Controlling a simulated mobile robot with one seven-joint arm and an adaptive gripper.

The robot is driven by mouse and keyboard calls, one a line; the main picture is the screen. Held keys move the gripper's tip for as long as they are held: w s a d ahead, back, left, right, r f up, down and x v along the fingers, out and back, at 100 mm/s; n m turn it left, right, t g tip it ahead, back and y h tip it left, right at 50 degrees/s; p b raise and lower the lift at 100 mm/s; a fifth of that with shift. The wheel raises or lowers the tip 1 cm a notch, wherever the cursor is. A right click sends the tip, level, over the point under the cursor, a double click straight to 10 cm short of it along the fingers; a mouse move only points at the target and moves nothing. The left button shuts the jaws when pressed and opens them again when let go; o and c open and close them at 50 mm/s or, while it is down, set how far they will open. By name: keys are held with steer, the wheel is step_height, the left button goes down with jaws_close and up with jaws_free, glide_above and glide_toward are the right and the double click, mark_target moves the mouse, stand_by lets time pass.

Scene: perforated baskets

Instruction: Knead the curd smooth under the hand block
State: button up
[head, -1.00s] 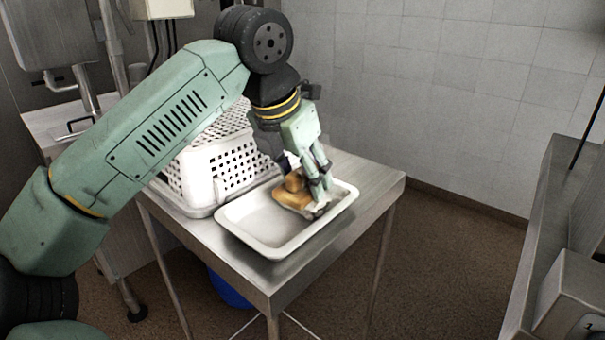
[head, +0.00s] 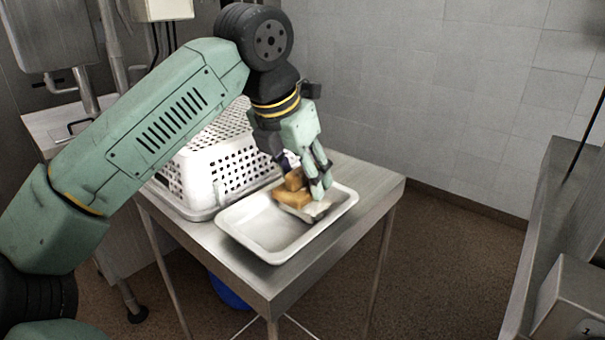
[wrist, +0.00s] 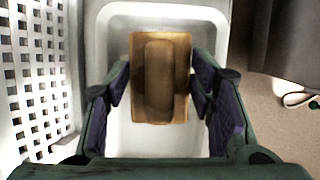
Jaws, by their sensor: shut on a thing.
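The hand block (head: 288,198) is a brown wooden plate with a raised grip, low over the right part of the white tray (head: 250,228). My gripper (head: 306,186) points down and is shut on the block. In the wrist view the block (wrist: 161,45) lies between my two fingers (wrist: 160,82), over the tray floor (wrist: 120,35). A pale patch (head: 310,211) shows just under the block's near edge; it may be the curd, but I cannot tell it from the white tray. The wrist view shows no clear curd, as the block hides what is beneath.
A white perforated basket (head: 232,168) stands close behind and left of the tray; its wall (wrist: 35,75) also shows at left in the wrist view. The steel table (head: 372,188) is bare to the right. A steel counter (head: 545,240) stands apart at far right.

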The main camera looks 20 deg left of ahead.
steer(key=shift+r+p, duration=1.85)
steer(key=shift+r, duration=1.2)
steer(key=shift+f, duration=0.1)
steer(key=shift+f+b, duration=2.4)
steer(key=shift+f, duration=0.5)
steer(key=shift+f+b, duration=0.45)
steer(key=shift+f, duration=0.1)
steer(key=shift+r, duration=0.15)
steer(key=shift+r+p, duration=2.65)
steer(key=shift+r, duration=0.8)
steer(key=shift+f, duration=0.2)
